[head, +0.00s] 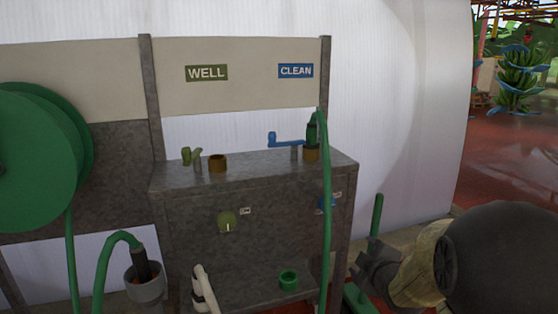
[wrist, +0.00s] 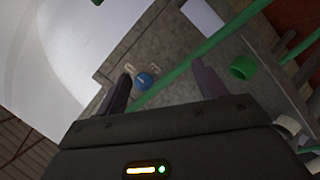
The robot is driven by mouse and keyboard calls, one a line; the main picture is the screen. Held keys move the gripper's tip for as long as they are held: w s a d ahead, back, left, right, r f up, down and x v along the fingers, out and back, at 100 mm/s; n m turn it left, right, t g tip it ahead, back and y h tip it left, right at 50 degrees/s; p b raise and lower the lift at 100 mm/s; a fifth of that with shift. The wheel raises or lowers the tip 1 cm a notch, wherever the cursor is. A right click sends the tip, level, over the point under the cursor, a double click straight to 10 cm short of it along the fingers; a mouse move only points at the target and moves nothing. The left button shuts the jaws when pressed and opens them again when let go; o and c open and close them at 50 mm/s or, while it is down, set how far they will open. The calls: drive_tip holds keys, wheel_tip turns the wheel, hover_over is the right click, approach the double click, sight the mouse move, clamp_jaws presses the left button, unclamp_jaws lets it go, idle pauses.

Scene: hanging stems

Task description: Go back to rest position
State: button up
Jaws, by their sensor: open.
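My gripper (head: 364,266) is at the lower right of the head view, to the right of the metal cabinet (head: 255,225). In the wrist view my gripper (wrist: 161,72) has its two dark fingers spread, with nothing held between them. Beyond the fingers are the cabinet front (wrist: 165,55) and a blue knob (wrist: 145,80). The blue knob (head: 326,204) is partly covered by the green hose (head: 327,170) in the head view.
WELL (head: 206,73) and CLEAN (head: 296,71) signs hang above the cabinet. The hose end (head: 312,132) stands at the right brass fitting (head: 311,154). A green reel (head: 35,160) is at left. A green post (head: 376,217) stands near my gripper. Red floor (head: 510,165) is open at right.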

drive_tip(key=s+a+f+m+g+p, duration=0.1)
drive_tip(key=s+a+m+g+p, duration=0.1)
drive_tip(key=s+m+g, duration=0.35)
drive_tip(key=s+a+f+m+g+p, duration=0.1)
drive_tip(key=s+a+m+g+p, duration=0.15)
drive_tip(key=s, duration=0.65)
drive_tip(key=s+a+f+m+g+p, duration=0.1)
drive_tip(key=s+a+m+g+p, duration=0.2)
drive_tip(key=s, duration=0.4)
wheel_tip(320, 180, up, 37)
drive_tip(key=d+m+p, duration=0.1)
drive_tip(key=p, duration=3.5)
drive_tip(key=shift+w+d+f+h, duration=0.15)
drive_tip(key=shift+w+d+h, duration=0.05)
drive_tip(key=shift+w+h, duration=0.2)
